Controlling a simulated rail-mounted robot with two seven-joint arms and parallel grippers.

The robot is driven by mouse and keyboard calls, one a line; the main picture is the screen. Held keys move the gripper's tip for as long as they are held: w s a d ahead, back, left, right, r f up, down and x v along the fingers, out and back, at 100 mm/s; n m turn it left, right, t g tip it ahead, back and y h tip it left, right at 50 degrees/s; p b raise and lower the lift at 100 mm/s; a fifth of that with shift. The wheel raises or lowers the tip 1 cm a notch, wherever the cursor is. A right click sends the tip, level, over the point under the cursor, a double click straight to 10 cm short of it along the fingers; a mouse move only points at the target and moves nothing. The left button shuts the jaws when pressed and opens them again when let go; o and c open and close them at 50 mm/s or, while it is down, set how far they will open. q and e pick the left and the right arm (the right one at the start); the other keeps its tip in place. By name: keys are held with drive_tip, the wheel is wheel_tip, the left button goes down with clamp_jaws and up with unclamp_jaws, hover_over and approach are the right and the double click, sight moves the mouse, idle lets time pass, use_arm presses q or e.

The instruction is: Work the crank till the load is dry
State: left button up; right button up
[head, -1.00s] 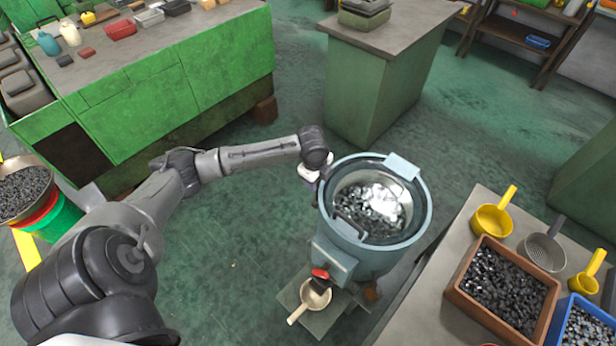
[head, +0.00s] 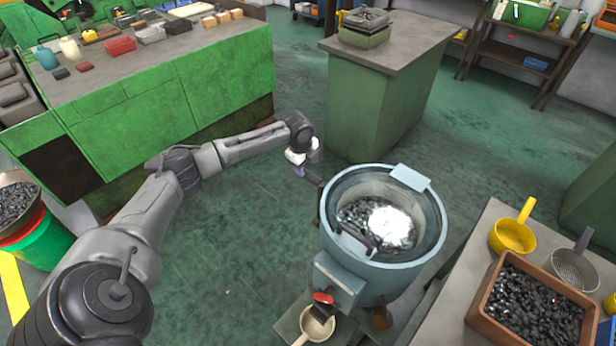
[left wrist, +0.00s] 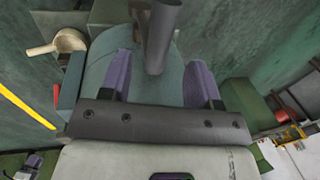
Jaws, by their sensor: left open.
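The load is a heap of dark, shiny metal pieces (head: 375,222) inside a round blue-grey drum (head: 436,222) with an open top. A bright glare covers part of the load, and I cannot tell whether it is wet. My left gripper (head: 303,170) is at the drum's upper left, outside its rim. In the left wrist view its purple fingers (left wrist: 160,65) are open, with a dark round bar (left wrist: 163,25), apparently the crank's handle, between them. The bar looks clear of both fingers. The crank's arm is mostly hidden in the head view. My right gripper is out of view.
A red knob (head: 322,298) sits on the drum's front box above a cream ladle (head: 317,323). A bench at right holds a brown bin of dark pieces (head: 530,310), a yellow scoop (head: 512,236) and a strainer (head: 575,268). A green cabinet (head: 385,105) stands behind.

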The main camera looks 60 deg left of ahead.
sight(308, 174)
use_arm(q)
drive_tip(key=shift+w+a+f+b, duration=0.1)
drive_tip(key=shift+w+f+b, duration=0.1)
drive_tip(key=shift+f, duration=0.75)
drive_tip(key=shift+w+d+f+b, duration=0.1)
drive_tip(key=shift+w+f+b, duration=0.1)
drive_tip(key=shift+f, duration=0.75)
drive_tip(key=shift+w+a+f+b, duration=0.1)
drive_tip(key=shift+w+f+b, duration=0.1)
drive_tip(key=shift+f, duration=0.75)
drive_tip(key=shift+s, duration=0.1)
drive_tip(key=shift+c, duration=0.5)
clamp_jaws()
